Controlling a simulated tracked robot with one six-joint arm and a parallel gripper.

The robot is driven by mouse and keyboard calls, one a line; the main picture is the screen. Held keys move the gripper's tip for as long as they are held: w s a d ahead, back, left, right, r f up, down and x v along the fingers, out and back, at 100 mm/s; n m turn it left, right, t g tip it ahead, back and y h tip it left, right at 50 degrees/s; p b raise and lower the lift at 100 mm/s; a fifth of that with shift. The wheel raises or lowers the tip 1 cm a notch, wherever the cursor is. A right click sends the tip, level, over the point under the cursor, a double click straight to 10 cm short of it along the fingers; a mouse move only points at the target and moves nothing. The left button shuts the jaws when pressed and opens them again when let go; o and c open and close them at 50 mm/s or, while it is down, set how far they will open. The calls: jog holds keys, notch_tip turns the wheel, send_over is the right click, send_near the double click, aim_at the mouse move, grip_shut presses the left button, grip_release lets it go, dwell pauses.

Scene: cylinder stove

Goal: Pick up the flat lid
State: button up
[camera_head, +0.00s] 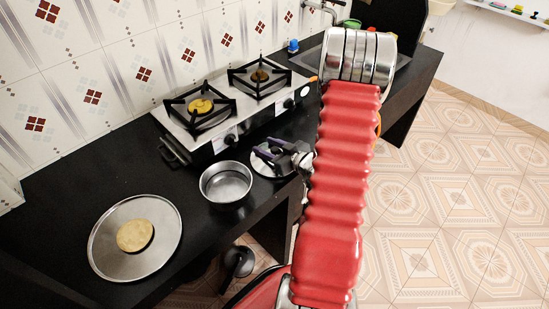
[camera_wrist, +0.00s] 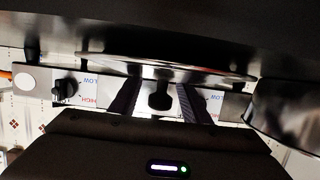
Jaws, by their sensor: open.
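In the wrist view the lid (camera_wrist: 120,61) shows almost edge-on as a thin disc across the picture. Its black knob (camera_wrist: 160,101) stands between my two fingers, with a gap on each side. My gripper (camera_wrist: 160,103) is open with nothing held. In the head view my gripper (camera_head: 274,154) is over the lid, low by its knob.
A steel pot (camera_head: 226,184) stands left of the lid, and shows at the right in the wrist view (camera_wrist: 287,110). The two-burner stove (camera_head: 222,112) is behind. A round plate (camera_head: 108,235) with flatbread (camera_head: 135,235) lies at the left. The counter's front edge is close.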

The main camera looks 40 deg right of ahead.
aim_at(267, 150)
jog(key=shift+c, duration=0.4)
grip_shut()
notch_tip(267, 150, up, 10)
dwell(0.9)
dwell(0.5)
